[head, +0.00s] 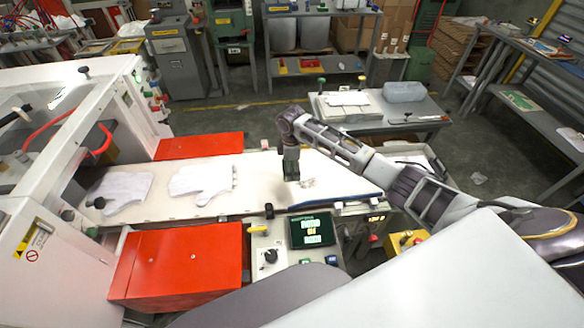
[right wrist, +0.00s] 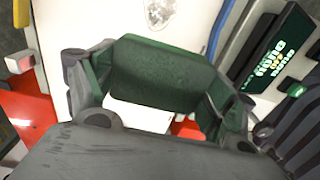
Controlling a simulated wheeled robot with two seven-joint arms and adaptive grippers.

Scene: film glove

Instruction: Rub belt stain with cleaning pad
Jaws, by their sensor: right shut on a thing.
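My right gripper (head: 291,172) reaches in from the right and points down over the white belt (head: 255,185), near its right end. In the right wrist view the gripper (right wrist: 155,95) is shut on a dark green cleaning pad (right wrist: 157,75). The belt stain (head: 307,183) is a greyish mottled patch just right of the gripper. It also shows in the right wrist view (right wrist: 160,12), beyond the pad and apart from it in the picture. I cannot tell whether the pad touches the belt. My left gripper is not in view.
Two white gloves (head: 202,182) (head: 122,190) lie on the belt further left. Red boxes (head: 180,262) (head: 200,146) flank the belt. A control panel (head: 311,229) stands at the front edge. A side table (head: 375,112) with a grey bin (head: 404,91) stands behind.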

